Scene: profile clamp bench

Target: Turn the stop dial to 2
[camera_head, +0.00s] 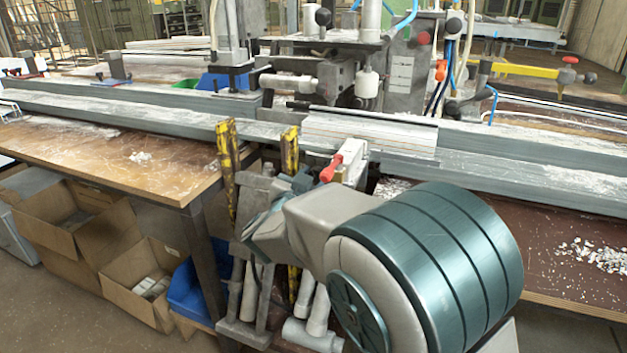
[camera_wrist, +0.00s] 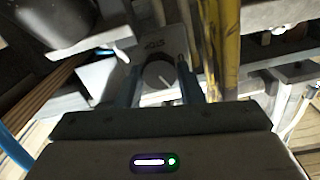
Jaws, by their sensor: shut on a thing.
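The stop dial (camera_wrist: 157,76) is a round dark knob with a white pointer line, on a grey plate (camera_wrist: 150,41) in the wrist view. The pointer slants toward the lower right of that view. Small dark markings sit on the plate above the knob, too small to read surely. My gripper (camera_wrist: 159,70) has its two blue fingers on either side of the knob, shut on it. In the head view my arm reaches toward the front of the clamp bench, and the dial is hidden there.
Yellow worn posts (camera_head: 226,175) stand close beside my gripper; they also show in the wrist view (camera_wrist: 229,45). A red-handled clamp (camera_head: 331,168) is just above my wrist. The long rail (camera_head: 520,172) runs behind. Cardboard boxes (camera_head: 75,235) and a blue bin (camera_head: 190,290) are lower left.

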